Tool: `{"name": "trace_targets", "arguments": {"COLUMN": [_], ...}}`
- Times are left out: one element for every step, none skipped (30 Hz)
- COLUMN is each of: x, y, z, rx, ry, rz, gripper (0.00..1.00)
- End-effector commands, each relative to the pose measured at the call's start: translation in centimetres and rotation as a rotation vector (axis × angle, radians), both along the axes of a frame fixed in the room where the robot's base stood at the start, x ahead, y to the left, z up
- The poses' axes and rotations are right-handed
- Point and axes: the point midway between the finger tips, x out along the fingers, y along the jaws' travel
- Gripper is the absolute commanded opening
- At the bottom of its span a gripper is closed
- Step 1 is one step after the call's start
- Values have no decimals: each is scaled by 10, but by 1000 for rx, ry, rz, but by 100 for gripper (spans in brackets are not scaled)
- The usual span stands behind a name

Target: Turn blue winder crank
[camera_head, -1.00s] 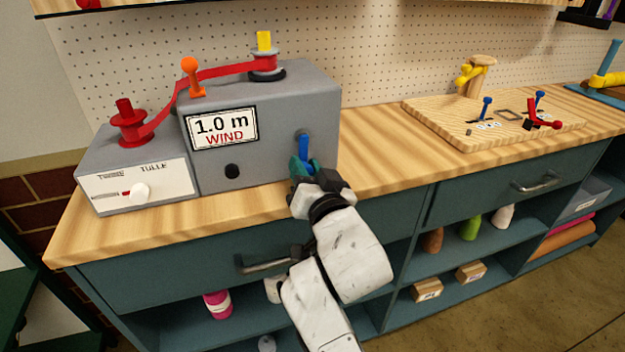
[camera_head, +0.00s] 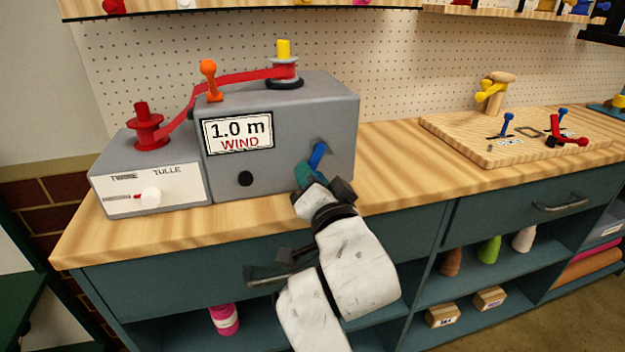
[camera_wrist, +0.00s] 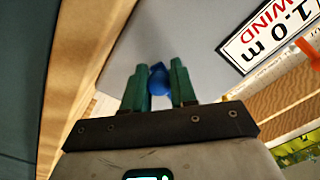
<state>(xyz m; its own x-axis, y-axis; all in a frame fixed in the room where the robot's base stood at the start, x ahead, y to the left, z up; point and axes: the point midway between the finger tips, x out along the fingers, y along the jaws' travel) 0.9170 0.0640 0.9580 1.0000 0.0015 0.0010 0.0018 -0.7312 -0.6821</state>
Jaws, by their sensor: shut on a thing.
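The grey winder (camera_head: 290,115) stands on the wooden counter, with a sign reading "1.0 m WIND" on its front. Its blue crank (camera_head: 318,156) is on the front face at the right and leans with its upper end to the right. My gripper (camera_head: 305,174) is at the crank's lower end, its green fingers shut on it. In the wrist view the blue crank handle (camera_wrist: 158,80) sits between the two green fingers of my gripper (camera_wrist: 160,85). The fingers hide part of the handle.
A smaller box (camera_head: 150,180) with a white slider knob and a red spool adjoins the winder at left. Red ribbon (camera_head: 235,79) runs over the top past an orange lever (camera_head: 209,80). A wooden board (camera_head: 480,140) with small tools lies at right. Bare counter lies between.

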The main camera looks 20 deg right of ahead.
Motion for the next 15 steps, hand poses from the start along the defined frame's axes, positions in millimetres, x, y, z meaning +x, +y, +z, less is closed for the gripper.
{"name": "trace_targets", "arguments": {"x": [0, 0, 0, 0, 0, 0, 0, 0, 0, 0, 0, 0, 0, 0, 0], "y": [-5, -5, -5, -5, -5, -5, -5, -5, -5, -4, -4, -3, -3, -3, -2], "z": [0, 0, 0, 0, 0, 0, -1, 0, 0, 0, 0, 0, 0, 0, 0], "rx": [1, 1, 1, 1, 0, 0, 0, 0, 0, 0, 0, 0, 0, -1, -1], "ry": [2, 2, 2, 2, 2, 2, 2, 2, 2, 2, 2, 1, 2, 1, 1], "rz": [-11, -11, -11, -11, -11, -11, -11, -10, -9, -9, -8, -7, -6, -6, -6], "gripper": [0, 0, 0, 0, 0, 30, 33, 36, 40, 43, 46, 50, 50, 50, 50]}}
